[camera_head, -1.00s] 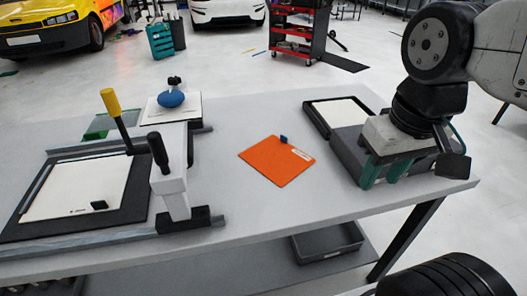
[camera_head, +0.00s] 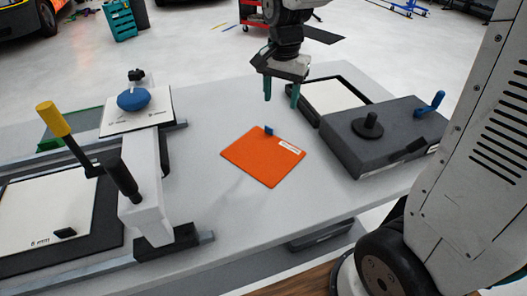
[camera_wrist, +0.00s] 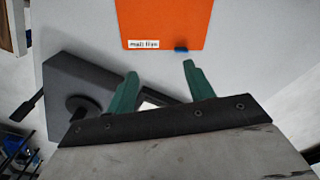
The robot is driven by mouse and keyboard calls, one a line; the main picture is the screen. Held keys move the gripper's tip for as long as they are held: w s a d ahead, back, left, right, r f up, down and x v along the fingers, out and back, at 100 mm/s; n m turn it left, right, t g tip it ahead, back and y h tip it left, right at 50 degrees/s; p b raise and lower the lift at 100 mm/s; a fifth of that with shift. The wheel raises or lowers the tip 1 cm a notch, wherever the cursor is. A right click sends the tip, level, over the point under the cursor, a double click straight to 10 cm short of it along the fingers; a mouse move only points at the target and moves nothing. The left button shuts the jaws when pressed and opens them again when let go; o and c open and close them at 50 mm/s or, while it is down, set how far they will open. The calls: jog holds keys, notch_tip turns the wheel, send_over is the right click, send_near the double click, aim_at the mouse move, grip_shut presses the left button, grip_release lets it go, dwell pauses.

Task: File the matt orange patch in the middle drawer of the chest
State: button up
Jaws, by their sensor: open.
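The orange patch (camera_head: 262,160) lies flat on the grey table, with a small blue tab (camera_head: 268,131) at its back edge and a white label (camera_head: 289,146). In the wrist view the patch (camera_wrist: 170,22) is at the top, with its label and blue tab (camera_wrist: 181,49) facing me. My gripper (camera_head: 281,97) is open and empty, pointing down above the table just behind the patch. In the wrist view its teal fingers (camera_wrist: 160,75) stand apart, short of the patch. I see no chest of drawers that I can make out.
A dark grey block (camera_head: 375,150) with a round knob and a blue lever stands right of the patch, beside a black-framed white pad (camera_head: 333,96). At left is a press-like frame (camera_head: 143,190) with a yellow-handled lever (camera_head: 54,119). Table is clear around the patch.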

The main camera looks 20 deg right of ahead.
aim_at(269, 128)
jog(key=w+f+m, duration=0.1)
jog(key=w+f, duration=0.3)
jog(key=w+a+f+m, duration=0.1)
jog(key=w+f, duration=0.1)
jog(key=shift+w+f+m, duration=0.1)
jog(key=shift+m, duration=0.2)
jog(key=f, duration=0.8)
jog(key=shift+s, duration=0.35)
jog(key=shift+r, duration=0.1)
jog(key=shift+c, duration=0.3)
grip_shut()
